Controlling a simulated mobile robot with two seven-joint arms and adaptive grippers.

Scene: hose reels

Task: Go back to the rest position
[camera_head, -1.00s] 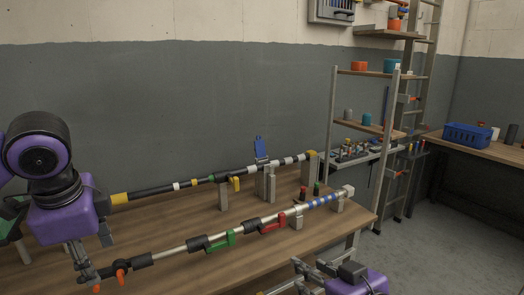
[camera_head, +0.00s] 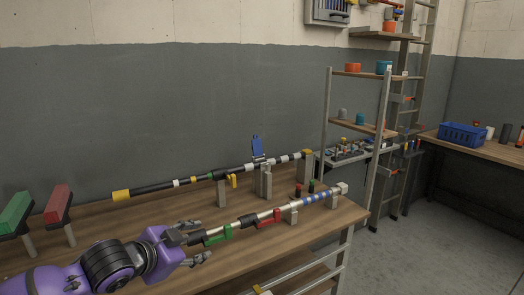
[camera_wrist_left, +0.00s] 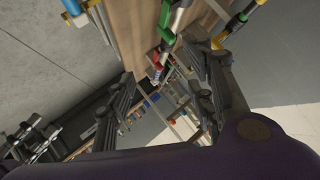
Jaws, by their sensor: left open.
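My left gripper (camera_head: 198,244) is open over the front left of the workbench (camera_head: 130,222). Its fingers are at the near end of the front pipe (camera_head: 246,226), which has green and red handles and blue bands. Whether they touch the pipe cannot be told; the pipe's left end is hidden. In the left wrist view, the two spread fingers (camera_wrist_left: 165,100) have nothing clasped between them, and the pipe (camera_wrist_left: 178,20) with its green handle shows beyond. My right gripper is not in the head view.
A dark rear pipe (camera_head: 150,188) with yellow ends rests on grey stands. Green (camera_head: 15,212) and red (camera_head: 57,204) blocks stand at the bench's left. A shelf rack (camera_head: 384,150) stands right of the bench; a blue basket (camera_head: 462,134) is farther right. Floor between is clear.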

